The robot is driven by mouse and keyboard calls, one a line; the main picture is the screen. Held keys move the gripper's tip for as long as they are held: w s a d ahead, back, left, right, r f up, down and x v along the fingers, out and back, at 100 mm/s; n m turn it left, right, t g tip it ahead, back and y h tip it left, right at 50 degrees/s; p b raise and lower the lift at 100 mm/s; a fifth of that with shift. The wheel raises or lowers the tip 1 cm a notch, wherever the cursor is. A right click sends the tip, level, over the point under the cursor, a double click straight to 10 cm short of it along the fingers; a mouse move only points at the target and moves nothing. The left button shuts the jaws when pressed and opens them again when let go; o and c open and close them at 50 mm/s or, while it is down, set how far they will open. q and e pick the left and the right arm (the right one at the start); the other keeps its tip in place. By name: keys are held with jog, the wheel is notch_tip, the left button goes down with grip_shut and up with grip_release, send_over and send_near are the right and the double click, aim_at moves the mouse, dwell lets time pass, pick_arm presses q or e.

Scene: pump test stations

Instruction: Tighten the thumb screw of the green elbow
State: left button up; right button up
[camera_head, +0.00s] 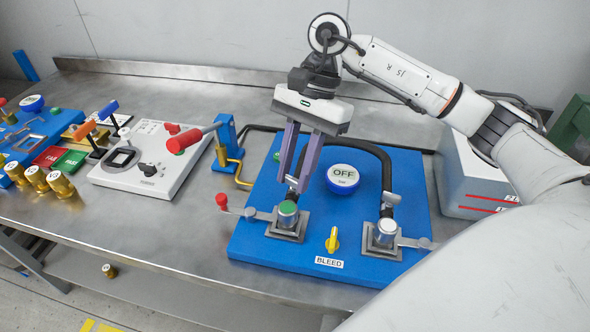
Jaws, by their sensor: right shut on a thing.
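The green elbow (288,209), a metal fitting with a green cap, stands upright on a grey plate at the front left of the blue board (262,255). My right gripper (297,187) reaches down from above with its two purple fingers. Its fingertips are just behind the green cap and are shut on the thumb screw, a small metal piece mostly hidden between them. My left gripper is not in view.
A similar fitting with a white cap (387,227) stands at the board's right. A white panel (150,180) lies to the left.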

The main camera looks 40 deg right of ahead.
jog(key=m+b, duration=0.1)
jog(key=m+t+b, duration=0.1)
jog(key=m, duration=0.1)
jog(key=shift+s+d+f+b, duration=0.1)
jog(key=shift+f+b, duration=0.1)
jog(key=shift+b, duration=0.1)
jog(key=m+t+b, duration=0.1)
jog(key=m+b, duration=0.1)
jog(key=m, duration=0.1)
jog(key=shift+s+m+t, duration=0.1)
jog(key=shift+m+t, duration=0.2)
jog(key=shift+m, duration=0.1)
jog(key=shift+r+m+t+b, duration=0.1)
jog(key=shift+m+t+b, duration=0.2)
jog(key=shift+m+b, duration=0.45)
jog(key=shift+s+m+t, duration=0.1)
jog(key=shift+m+t, duration=0.2)
jog(key=shift+m, duration=0.65)
jog(key=shift+a+r+m+t+h+b, duration=0.15)
jog(key=shift+m+t+h+b, duration=0.3)
jog(key=shift+m, duration=1.05)
jog(key=shift+h, duration=0.25)
jog(key=o, duration=1.1)
jog(key=shift+s, duration=0.1)
jog(key=shift+c, duration=0.2)
